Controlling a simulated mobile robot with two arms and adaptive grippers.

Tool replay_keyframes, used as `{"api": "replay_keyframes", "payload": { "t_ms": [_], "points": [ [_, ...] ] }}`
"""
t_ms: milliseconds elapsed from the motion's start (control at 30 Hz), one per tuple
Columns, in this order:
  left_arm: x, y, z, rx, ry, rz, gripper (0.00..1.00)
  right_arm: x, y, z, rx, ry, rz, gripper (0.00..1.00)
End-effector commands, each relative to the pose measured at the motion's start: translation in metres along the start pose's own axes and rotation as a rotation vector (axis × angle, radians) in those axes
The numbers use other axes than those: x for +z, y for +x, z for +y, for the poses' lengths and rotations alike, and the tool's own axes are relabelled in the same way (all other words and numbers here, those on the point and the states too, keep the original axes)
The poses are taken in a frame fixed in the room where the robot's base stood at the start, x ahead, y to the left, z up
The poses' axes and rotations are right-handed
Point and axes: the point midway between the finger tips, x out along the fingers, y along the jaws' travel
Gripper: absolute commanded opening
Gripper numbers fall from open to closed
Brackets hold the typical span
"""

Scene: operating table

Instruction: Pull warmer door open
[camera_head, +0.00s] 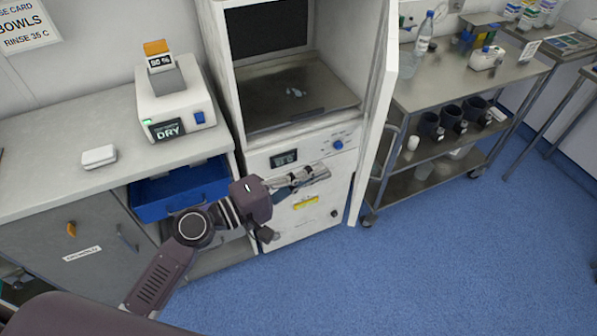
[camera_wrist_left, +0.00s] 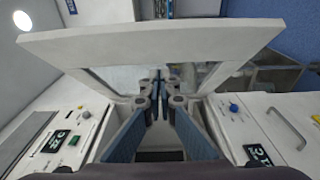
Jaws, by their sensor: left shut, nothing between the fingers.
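The warmer (camera_head: 258,160) is a white cabinet with a dark chamber at the top, and its front is uncovered. Its white door (camera_head: 384,95) stands swung out at the right side, seen nearly edge-on. In the left wrist view the door (camera_wrist_left: 100,45) shows as a pale framed panel with a window, beyond my fingers. My left gripper (camera_head: 322,174) is shut and empty, in front of the lower cabinet front below the control panel. In the left wrist view its fingertips (camera_wrist_left: 160,80) meet; contact with the door cannot be told. My right gripper is not in view.
A counter (camera_head: 50,185) at left holds a white device (camera_head: 172,105) reading DRY and a small white box (camera_head: 99,157). A blue drawer (camera_head: 165,195) stands open under it. A steel trolley (camera_head: 440,85) with bottles and mugs stands right of the door. Blue floor at right is clear.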

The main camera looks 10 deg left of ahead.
Motion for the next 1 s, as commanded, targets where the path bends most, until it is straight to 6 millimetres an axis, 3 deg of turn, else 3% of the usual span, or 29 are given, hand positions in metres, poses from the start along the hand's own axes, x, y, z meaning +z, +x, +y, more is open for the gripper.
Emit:
{"api": "replay_keyframes", "payload": {
  "t_ms": [33, 167, 400, 1000],
  "points": [
    [0.000, 0.013, 0.006, 0.003, -0.002, -0.001, 0.00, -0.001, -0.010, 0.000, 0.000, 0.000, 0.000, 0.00],
    [0.000, 0.038, 0.005, 0.003, -0.001, -0.001, 0.00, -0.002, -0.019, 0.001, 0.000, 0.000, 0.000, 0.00],
    [0.024, 0.059, 0.002, 0.000, -0.001, 0.000, 0.00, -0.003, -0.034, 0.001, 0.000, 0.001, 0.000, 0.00],
    [0.032, 0.065, 0.000, -0.001, 0.000, 0.007, 0.00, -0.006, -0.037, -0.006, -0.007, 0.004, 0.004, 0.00]
  ]
}}
